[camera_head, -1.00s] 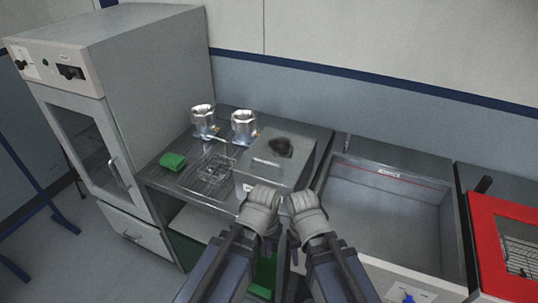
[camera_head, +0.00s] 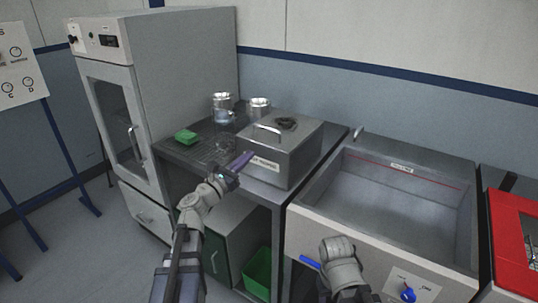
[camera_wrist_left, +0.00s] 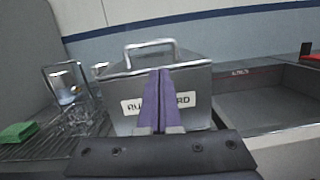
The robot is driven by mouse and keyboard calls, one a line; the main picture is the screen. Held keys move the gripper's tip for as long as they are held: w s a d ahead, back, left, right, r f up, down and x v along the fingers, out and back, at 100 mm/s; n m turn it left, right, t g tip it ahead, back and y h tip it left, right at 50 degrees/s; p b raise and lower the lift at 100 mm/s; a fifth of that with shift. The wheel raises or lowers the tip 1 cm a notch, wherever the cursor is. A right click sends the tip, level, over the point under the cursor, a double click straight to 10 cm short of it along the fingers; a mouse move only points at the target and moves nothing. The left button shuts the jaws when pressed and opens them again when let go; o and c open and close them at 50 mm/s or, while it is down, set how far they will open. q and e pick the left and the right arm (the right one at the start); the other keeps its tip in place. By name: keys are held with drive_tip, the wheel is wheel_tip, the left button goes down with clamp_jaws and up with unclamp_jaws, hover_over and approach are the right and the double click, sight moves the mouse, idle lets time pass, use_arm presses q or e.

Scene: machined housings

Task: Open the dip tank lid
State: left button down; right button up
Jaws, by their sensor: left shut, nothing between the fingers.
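The dip tank (camera_head: 285,165) is a grey metal box with a white label on its front, on the bench. It also shows in the wrist view (camera_wrist_left: 195,85). Its lid (camera_head: 300,133) lies closed on top, with a bar handle (camera_head: 267,128) near the front edge; the handle shows in the wrist view (camera_wrist_left: 150,44). My left gripper (camera_head: 246,158) has its purple fingers together and empty. It is in front of the tank, below the handle, and covers part of the label in the wrist view (camera_wrist_left: 159,78). My right arm shows at the bottom, but its fingers do not.
An empty sink (camera_head: 400,205) is right, then a red-framed unit (camera_head: 510,225). A tall grey cabinet (camera_head: 180,90) stands left.

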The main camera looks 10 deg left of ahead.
sight(262, 143)
use_arm(q)
drive_tip(key=shift+n, duration=0.5)
drive_tip(key=x, duration=0.3)
drive_tip(key=p+x, duration=0.1)
drive_tip(key=x, duration=0.2)
drive_tip(key=a+p+x, duration=0.1)
drive_tip(key=x, duration=0.2)
drive_tip(key=shift+w+r, duration=0.25)
drive_tip(key=shift+w, duration=0.25)
wheel_tip(262, 143, up, 3)
drive_tip(key=p, duration=0.4)
drive_tip(key=shift+w+d+f, duration=0.15)
drive_tip(key=shift+f, duration=0.05)
drive_tip(key=w+d+r+g+y+p, duration=0.1)
drive_tip(key=w+r+g+p, duration=0.15)
drive_tip(key=r+p, duration=0.7)
drive_tip(key=w+d+r+g+y+p, duration=0.1)
drive_tip(key=w+r+p, duration=0.4)
drive_tip(key=p, duration=0.7)
drive_tip(key=w+d+r+p, duration=0.4)
drive_tip(key=w+r+p, duration=0.3)
drive_tip(key=w, duration=0.2)
drive_tip(key=shift+g, duration=0.25)
